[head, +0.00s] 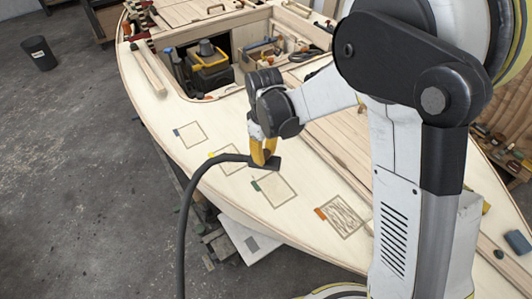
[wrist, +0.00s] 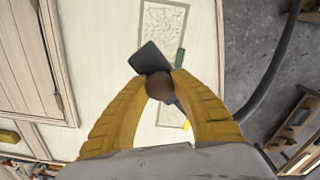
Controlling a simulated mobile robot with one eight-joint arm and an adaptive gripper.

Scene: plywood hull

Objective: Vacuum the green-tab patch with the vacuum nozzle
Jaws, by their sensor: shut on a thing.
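The green-tab patch (head: 277,193) is an outlined rectangle on the pale plywood deck, with its green tab (head: 255,186) at its left corner. In the wrist view the patch (wrist: 162,28) looks speckled, and its green tab (wrist: 180,58) shows beside the nozzle. My gripper (head: 264,152) has yellow fingers shut on the dark vacuum nozzle (head: 268,162). The nozzle's flat head (wrist: 151,57) overlaps the patch's near edge in the wrist view. I cannot tell whether it touches the deck. The black hose (head: 190,194) runs left from the nozzle and down off the deck edge.
Other outlined patches have a blue tab (head: 175,132), a yellow tab (head: 211,155) and an orange tab (head: 320,213); the orange one holds dark marks. A yellow and black vacuum (head: 210,75) and a toolbox (head: 264,53) sit in the cockpit opening.

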